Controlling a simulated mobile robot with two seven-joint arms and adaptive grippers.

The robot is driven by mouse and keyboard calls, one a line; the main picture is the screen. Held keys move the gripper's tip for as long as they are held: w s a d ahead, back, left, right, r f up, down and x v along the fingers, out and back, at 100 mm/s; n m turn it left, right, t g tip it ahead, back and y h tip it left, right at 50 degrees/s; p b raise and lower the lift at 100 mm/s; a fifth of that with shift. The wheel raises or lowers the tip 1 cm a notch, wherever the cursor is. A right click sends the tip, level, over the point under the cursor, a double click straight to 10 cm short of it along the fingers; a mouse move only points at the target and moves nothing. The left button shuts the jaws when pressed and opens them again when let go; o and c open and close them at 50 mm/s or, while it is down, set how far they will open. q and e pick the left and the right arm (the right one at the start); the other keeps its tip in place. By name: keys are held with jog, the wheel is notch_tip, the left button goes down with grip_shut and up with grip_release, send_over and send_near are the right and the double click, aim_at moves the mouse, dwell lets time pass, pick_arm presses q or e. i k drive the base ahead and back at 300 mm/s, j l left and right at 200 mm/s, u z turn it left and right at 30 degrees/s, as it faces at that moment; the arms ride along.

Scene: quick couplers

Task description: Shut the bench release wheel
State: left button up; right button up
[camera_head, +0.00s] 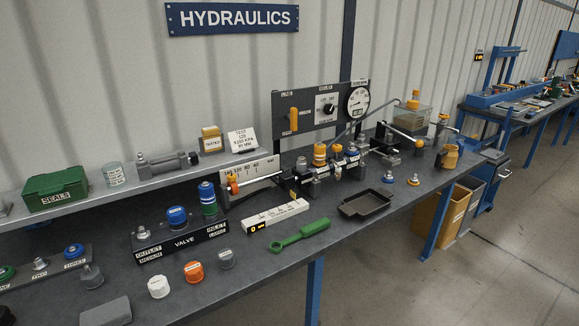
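A hydraulic bench (255,270) runs from the lower left to the middle right. A block with fittings at the middle of the bench carries yellow-orange round caps or knobs (319,155) and blue ones. An orange knob (232,184) sits at the left end of a rod beside a scale. I cannot tell which part is the release wheel, or whether it is open or shut. Neither gripper shows.
A green wrench (300,234), a black tray (365,204) and loose white, orange and grey caps lie near the front edge. A green seals box (55,188) is on the rear shelf.

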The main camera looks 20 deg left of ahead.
aim_at(393, 151)
jog(key=i+l, duration=0.45)
jog(key=i+l+z, duration=0.1)
jog(key=i+l, duration=0.35)
jog(key=i, duration=0.2)
